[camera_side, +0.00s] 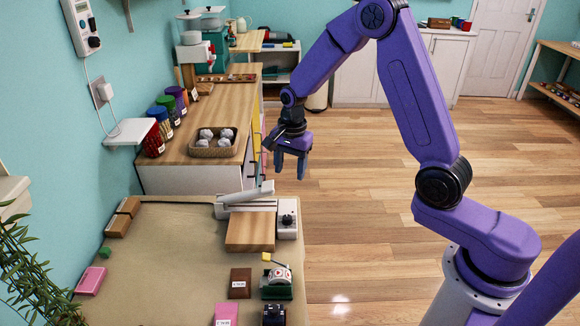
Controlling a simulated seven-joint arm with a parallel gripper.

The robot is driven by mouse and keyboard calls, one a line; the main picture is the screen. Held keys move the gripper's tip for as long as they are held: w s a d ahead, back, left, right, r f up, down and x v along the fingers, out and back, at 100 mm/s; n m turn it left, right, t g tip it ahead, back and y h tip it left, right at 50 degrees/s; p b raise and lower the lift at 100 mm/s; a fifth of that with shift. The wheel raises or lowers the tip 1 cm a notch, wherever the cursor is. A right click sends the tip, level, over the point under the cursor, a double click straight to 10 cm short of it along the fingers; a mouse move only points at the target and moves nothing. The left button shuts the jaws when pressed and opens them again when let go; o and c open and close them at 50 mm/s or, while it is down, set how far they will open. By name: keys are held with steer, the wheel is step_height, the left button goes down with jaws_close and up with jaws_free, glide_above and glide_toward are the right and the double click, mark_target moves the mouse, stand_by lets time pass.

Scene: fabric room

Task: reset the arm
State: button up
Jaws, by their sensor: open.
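My gripper (290,163) hangs from my purple arm in the upper middle of the side view, with its fingers pointing down. It is open and nothing shows between the fingers. It is above and to the right of the white press-like machine, apart from it, over the floor beside the counter's right edge. No object touches it that I can see.
A beige table (170,250) holds a white machine with a wooden board (251,231), a pink block (91,281) and a brown block (240,283). Behind it, a wooden counter (228,100) carries a basket (213,147) and several jars. The wooden floor (360,200) is clear.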

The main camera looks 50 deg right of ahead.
steer(key=s+a+r+n, duration=0.4)
steer(key=s+n, duration=0.3)
steer(key=s+a+r+n, duration=0.3)
steer(key=s+n, duration=0.3)
steer(key=s, duration=0.1)
steer(key=s+d+r+n, duration=0.1)
steer(key=s+n, duration=0.6)
steer(key=s, duration=0.2)
steer(key=s+d+r+n, duration=0.2)
steer(key=s+n, duration=0.4)
steer(key=s, duration=0.4)
steer(key=shift+d+n, duration=0.2)
steer(key=shift+n, duration=0.2)
